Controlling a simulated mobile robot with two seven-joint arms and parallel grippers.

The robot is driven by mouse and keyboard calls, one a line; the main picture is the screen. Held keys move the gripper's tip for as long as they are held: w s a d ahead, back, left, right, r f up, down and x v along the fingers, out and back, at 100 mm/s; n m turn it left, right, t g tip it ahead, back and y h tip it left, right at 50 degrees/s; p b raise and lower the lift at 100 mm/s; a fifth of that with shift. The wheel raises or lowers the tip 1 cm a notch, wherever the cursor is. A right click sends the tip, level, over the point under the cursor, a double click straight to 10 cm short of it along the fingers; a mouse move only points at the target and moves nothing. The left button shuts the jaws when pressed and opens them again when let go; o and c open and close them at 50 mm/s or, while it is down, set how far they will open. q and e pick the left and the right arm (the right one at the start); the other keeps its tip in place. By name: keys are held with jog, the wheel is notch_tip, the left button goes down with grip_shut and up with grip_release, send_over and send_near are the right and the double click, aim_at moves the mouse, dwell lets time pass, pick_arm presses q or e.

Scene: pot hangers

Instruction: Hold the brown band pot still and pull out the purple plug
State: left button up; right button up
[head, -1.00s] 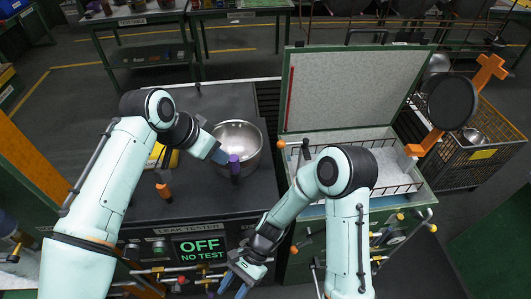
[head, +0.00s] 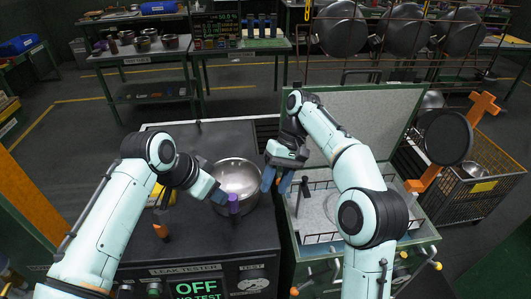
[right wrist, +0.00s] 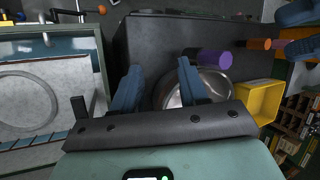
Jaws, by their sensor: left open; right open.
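A shiny metal pot (head: 237,177) sits on the dark leak tester top; I cannot make out a brown band on it. The purple plug (head: 234,204) stands at the pot's near side and also shows in the right wrist view (right wrist: 214,57). My left gripper (head: 217,196) is open at the pot's left near rim, beside the plug; I cannot tell whether it touches the pot. My right gripper (head: 276,181) is open and empty to the right of the pot, fingers pointing down. In the right wrist view the pot (right wrist: 212,83) lies partly behind one finger.
An orange-topped peg (head: 160,231) and a yellow item (head: 163,194) are on the tester's left side. A sink-like station with a wire basket (head: 322,238) and raised lid (head: 350,108) stands right, partly behind my right arm.

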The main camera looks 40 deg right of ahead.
aim_at(260, 180)
jog(key=w+d+r+m+t+h, duration=0.2)
jog(key=w+r+m+h, duration=0.15)
jog(key=w, duration=0.35)
jog(key=shift+n+h, duration=0.45)
jog(key=f, duration=0.8)
jog(key=w+a+f, duration=0.1)
jog(key=f, duration=0.3)
jog(key=shift+a+f, duration=0.1)
jog(key=shift+f, duration=0.3)
grip_shut()
